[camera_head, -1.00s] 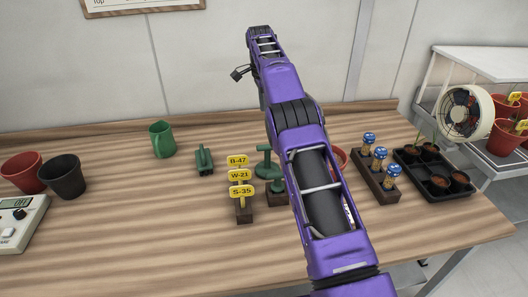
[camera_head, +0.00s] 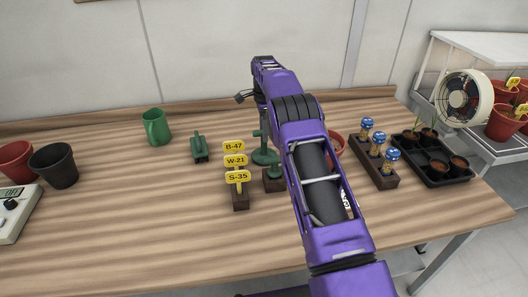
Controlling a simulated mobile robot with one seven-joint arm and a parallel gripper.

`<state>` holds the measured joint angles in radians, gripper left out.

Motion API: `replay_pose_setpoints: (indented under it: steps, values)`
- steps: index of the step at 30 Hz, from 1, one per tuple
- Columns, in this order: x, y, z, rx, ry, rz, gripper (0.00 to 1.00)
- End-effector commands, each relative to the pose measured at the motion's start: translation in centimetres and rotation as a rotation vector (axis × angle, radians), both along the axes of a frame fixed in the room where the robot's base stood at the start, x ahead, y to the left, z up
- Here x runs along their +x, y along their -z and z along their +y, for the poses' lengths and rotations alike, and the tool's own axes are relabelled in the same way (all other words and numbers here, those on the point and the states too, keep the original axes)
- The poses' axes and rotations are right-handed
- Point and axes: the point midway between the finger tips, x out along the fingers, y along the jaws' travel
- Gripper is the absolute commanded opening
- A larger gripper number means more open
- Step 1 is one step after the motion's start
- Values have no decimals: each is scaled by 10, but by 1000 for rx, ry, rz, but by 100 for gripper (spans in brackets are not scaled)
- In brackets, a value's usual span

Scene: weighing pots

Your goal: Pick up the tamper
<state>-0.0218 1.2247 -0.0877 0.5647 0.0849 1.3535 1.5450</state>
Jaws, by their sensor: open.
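My gripper (camera_head: 258,98) is at the far end of the purple arm, above and around the tool's upper end in the picture. Its fingers are mostly hidden; it is open. I cannot tell whether it touches the tool.
Yellow labels (camera_head: 236,161) stand in a wooden block left of the tool. A green hand tool (camera_head: 199,148) and green jug (camera_head: 157,127) are further left. Pots (camera_head: 54,166) and a scale (camera_head: 14,212) are at far left. A bottle rack (camera_head: 374,168) and black tray (camera_head: 436,165) are right.

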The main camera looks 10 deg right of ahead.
Motion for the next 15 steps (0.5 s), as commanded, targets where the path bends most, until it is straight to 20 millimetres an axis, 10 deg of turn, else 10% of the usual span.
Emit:
replay_pose_setpoints:
  steps: [15]
  values:
    - [0, 56, 0, 0, 0, 1, 64]
